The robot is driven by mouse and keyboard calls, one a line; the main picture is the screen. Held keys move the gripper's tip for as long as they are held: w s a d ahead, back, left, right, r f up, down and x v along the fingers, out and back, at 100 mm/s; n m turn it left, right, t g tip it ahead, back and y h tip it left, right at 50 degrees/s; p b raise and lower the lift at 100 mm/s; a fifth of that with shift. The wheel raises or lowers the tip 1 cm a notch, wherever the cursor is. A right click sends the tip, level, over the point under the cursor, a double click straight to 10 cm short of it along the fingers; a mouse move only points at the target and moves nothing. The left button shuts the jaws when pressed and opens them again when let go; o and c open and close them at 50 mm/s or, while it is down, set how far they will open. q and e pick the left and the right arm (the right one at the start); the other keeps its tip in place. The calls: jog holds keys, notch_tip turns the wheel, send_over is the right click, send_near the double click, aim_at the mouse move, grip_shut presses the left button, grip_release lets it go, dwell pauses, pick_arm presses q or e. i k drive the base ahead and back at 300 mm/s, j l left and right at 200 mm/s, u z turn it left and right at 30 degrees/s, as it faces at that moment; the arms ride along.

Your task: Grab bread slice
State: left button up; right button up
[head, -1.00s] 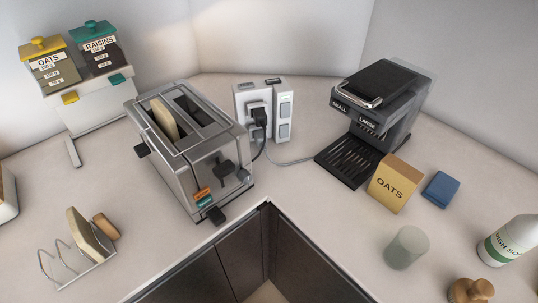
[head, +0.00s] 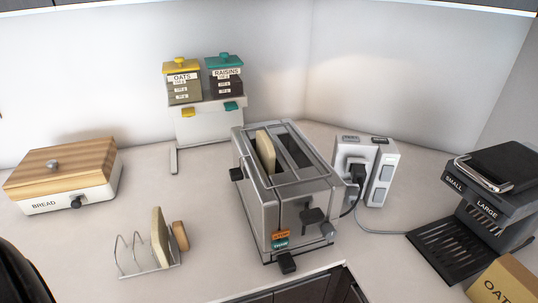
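One bread slice (head: 265,151) stands in the left slot of the silver toaster (head: 283,205), its top edge sticking out. Another bread slice (head: 159,238) stands upright in the wire toast rack (head: 148,268) to the left of the toaster. A white bread box (head: 68,195) marked BREAD, with a closed wooden lid (head: 62,164), stands at the far left. Neither gripper shows in the head view. A dark shape at the lower left edge may be part of my own arm.
A dispenser (head: 205,122) with oats and raisins stands behind the toaster. A power outlet block (head: 379,190) with a plugged-in cord is right of it. A coffee machine (head: 480,205) and an oats box (head: 505,284) are at the right. A brown round-ended object (head: 180,236) sits beside the rack.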

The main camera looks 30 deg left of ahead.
aim_at(159, 230)
jog(key=k+j+u, duration=0.15)
jog(key=u, duration=0.25)
jog(key=k+j+u, duration=0.15)
jog(key=j+u, duration=0.2)
jog(key=k+j+u, duration=0.1)
jog(key=j+u, duration=0.3)
jog(key=l, duration=0.3)
jog(key=k+l, duration=0.1)
jog(key=l, duration=0.2)
